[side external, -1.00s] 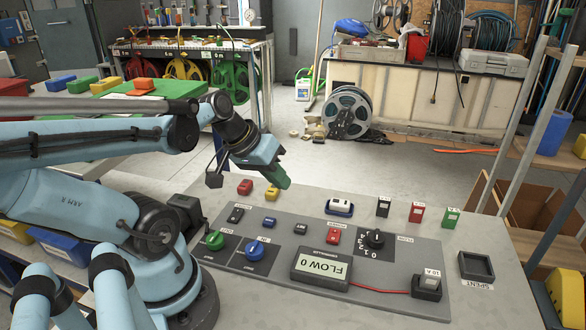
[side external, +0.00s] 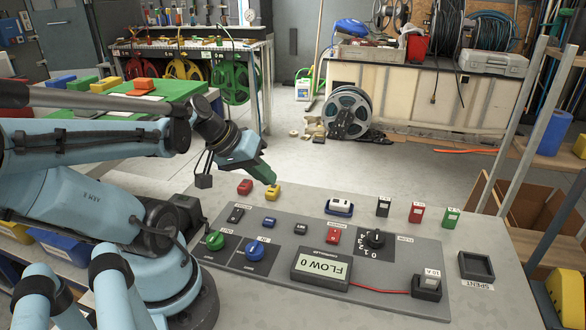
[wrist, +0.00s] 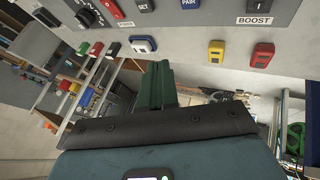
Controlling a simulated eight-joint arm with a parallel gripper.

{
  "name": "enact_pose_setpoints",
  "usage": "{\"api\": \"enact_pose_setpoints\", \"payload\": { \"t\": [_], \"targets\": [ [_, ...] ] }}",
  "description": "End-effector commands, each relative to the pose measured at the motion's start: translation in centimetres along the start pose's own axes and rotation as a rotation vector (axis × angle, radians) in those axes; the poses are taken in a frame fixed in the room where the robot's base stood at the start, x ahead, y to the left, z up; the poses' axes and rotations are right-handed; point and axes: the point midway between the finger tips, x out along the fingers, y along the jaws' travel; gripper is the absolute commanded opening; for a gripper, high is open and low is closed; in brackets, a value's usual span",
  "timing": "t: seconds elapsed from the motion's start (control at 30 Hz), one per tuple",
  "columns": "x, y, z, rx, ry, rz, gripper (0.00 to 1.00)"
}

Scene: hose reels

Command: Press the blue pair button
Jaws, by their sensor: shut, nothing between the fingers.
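The blue pair button (side external: 269,223) is a small blue block on the grey panel (side external: 215,235), in a row with other buttons. In the wrist view the blue button (wrist: 190,4), marked PAIR, is cut by the top edge. My gripper (side external: 270,181) has green fingers and is shut and empty. In the side view its tip is above and behind the button, close to the yellow block (side external: 272,193); I cannot tell if they touch. In the wrist view the fingers (wrist: 160,68) point towards the panel, and the tip lies left of the yellow block (wrist: 216,51).
Dark buttons (side external: 300,228) and a red button (side external: 333,236) share the row. A red block (side external: 245,187) and a white-and-blue block (side external: 340,207) lie behind the row.

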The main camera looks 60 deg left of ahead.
Motion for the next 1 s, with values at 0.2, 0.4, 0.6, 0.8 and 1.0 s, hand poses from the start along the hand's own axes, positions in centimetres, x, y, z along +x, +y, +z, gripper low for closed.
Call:
{"api": "enact_pose_setpoints", "payload": {
  "t": [0.2, 0.4, 0.6, 0.8, 1.0],
  "targets": [
    [1.6, -0.8, 0.8, 0.0, 0.0, 0.0, 0.0],
    [2.8, -1.5, 1.4, 0.0, 0.0, 0.0, 0.0],
    [3.9, -2.1, 2.1, 0.0, 0.0, 0.0, 0.0],
    [4.9, -2.6, 2.5, 0.0, 0.0, 0.0, 0.0],
    [5.7, -3.1, 3.0, 0.0, 0.0, 0.0, 0.0]
  ]
}}
